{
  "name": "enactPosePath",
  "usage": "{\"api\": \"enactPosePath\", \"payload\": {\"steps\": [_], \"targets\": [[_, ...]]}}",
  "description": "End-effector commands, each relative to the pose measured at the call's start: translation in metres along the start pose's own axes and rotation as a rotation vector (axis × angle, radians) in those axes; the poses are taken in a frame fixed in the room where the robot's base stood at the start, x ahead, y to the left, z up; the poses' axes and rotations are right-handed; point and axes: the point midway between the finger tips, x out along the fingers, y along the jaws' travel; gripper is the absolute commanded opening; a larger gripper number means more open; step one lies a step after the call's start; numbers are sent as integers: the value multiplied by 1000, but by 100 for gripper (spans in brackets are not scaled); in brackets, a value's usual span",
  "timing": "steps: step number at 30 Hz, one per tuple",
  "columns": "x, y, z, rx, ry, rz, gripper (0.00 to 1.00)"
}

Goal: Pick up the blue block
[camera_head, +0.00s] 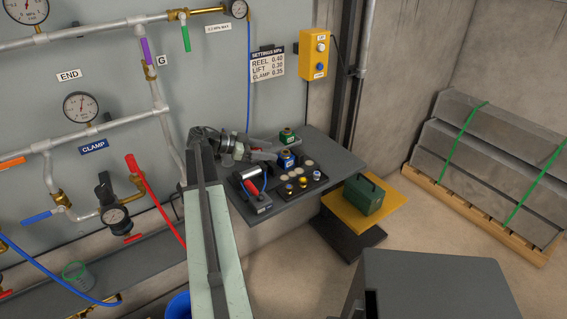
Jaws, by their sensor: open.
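The blue block (288,159) sits on the dark grey shelf (338,160), with a small pale mark on its front. My gripper (274,150) reaches in from the left, low over the shelf, its fingers pointing right. The fingers are apart and their tips are beside the blue block's left and upper side. I cannot tell from this view whether they touch it. Nothing is seen held between them.
A green block (287,137) stands just behind the blue one. Pale discs and small coloured knobs (302,182) lie in front and right. A red-handled device (252,190) is at the shelf's front left. A green case (363,194) stands on a yellow platform (393,201).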

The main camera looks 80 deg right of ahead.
Motion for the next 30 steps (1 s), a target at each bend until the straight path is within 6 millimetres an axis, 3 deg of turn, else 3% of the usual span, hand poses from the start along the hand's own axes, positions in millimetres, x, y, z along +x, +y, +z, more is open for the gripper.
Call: {"api": "enactPosePath", "payload": {"steps": [4,11,17,18,24,30], "targets": [[9,0,0,-1,0,-1,56],[47,0,-1,-1,0,-2,56],[49,0,-4,-2,0,-4,56],[49,0,-4,-2,0,-4,53],[48,0,-3,-2,-1,-4,0],[48,-1,-3,-3,-1,-5,0]]}}
